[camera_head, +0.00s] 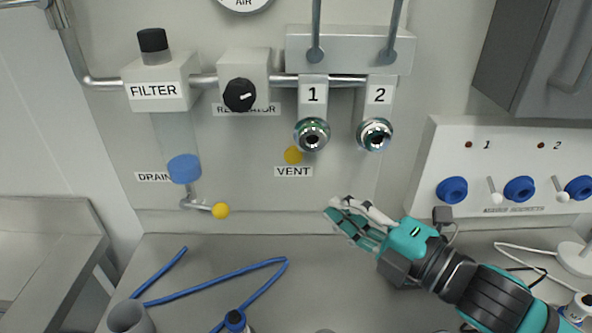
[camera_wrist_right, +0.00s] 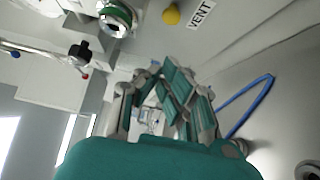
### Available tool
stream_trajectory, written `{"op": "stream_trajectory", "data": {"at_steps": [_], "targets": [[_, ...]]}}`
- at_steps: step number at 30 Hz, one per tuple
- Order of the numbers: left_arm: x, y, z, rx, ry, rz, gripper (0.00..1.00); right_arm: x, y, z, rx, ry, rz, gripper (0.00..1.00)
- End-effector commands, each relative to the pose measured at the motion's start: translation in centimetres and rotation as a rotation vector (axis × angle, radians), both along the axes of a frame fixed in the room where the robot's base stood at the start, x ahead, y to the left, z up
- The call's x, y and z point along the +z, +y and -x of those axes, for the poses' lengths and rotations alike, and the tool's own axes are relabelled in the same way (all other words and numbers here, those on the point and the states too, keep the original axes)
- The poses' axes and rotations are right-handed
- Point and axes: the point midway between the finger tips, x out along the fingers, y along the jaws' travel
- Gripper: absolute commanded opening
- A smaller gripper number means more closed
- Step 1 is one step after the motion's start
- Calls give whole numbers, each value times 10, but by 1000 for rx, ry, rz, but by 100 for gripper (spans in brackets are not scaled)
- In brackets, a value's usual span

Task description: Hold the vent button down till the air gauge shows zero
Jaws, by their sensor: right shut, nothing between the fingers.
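The vent button (camera_head: 293,155) is a small yellow knob on the wall panel, just above the VENT label (camera_head: 293,171). It also shows at the top of the right wrist view (camera_wrist_right: 171,15). The air gauge (camera_head: 243,3) is cut off by the top edge of the head view; only its lower rim and the word AIR show, so its needle is hidden. My right gripper (camera_head: 333,207) is shut and empty, below and to the right of the vent button and apart from it. My left gripper is not in view.
Metal couplings 1 (camera_head: 312,134) and 2 (camera_head: 374,134) hang close to the vent button. A filter (camera_head: 157,82), a regulator knob (camera_head: 240,95) and a yellow-tipped drain lever (camera_head: 220,211) are to the left. Blue hose (camera_head: 215,285) lies on the bench. A socket panel (camera_head: 510,165) is at right.

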Motion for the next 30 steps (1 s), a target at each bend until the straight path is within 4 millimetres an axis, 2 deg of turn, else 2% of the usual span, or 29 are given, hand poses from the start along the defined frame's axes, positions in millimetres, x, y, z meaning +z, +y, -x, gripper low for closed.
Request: {"op": "stream_trajectory", "data": {"at_steps": [7, 11, 24, 30], "targets": [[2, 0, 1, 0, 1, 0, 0, 1, 2, -2, 0, 0, -1, 0], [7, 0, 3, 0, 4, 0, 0, 3, 10, -11, 0, -1, -5, 0], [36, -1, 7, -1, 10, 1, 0, 4, 74, -73, 2, 1, -3, 0], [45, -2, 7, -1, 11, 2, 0, 2, 71, -101, -1, 0, 1, 0]]}}
